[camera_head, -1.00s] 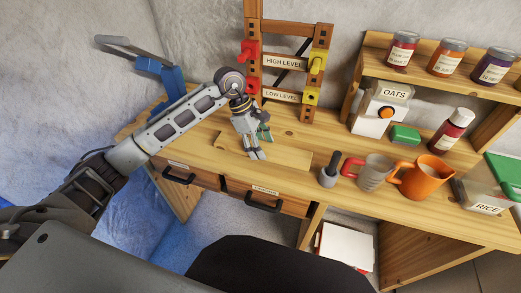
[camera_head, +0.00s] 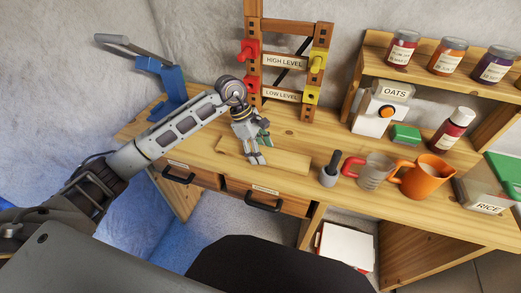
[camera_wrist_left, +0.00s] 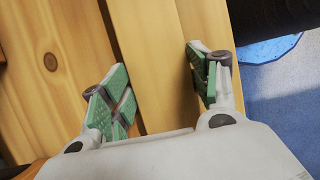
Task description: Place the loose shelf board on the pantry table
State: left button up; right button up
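The loose shelf board (camera_head: 287,161) is a pale, flat wooden board lying on the pantry table (camera_head: 212,158) near its front edge, by the drawers. My left gripper (camera_head: 257,161) is over the left part of the board, pointing down, and hides some of it. In the left wrist view, the gripper (camera_wrist_left: 162,92) is open. Its green-padded fingers are apart, with the board (camera_wrist_left: 150,55) running between them; I cannot tell whether they touch it. My right gripper is not in view.
A rack (camera_head: 283,62) labelled high and low level stands behind, with red and yellow pegs.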

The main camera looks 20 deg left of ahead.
pick_arm(q)
jog(key=o, duration=0.4)
jog(key=shift+c, duration=0.2)
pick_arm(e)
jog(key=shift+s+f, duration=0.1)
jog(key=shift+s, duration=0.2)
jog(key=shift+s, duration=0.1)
pick_arm(q)
jog(key=shift+r, duration=0.1)
jog(key=shift+r, duration=0.15)
jog(key=v, duration=1.1)
jog(key=shift+a+r, duration=0.15)
jog(key=shift+r, duration=0.25)
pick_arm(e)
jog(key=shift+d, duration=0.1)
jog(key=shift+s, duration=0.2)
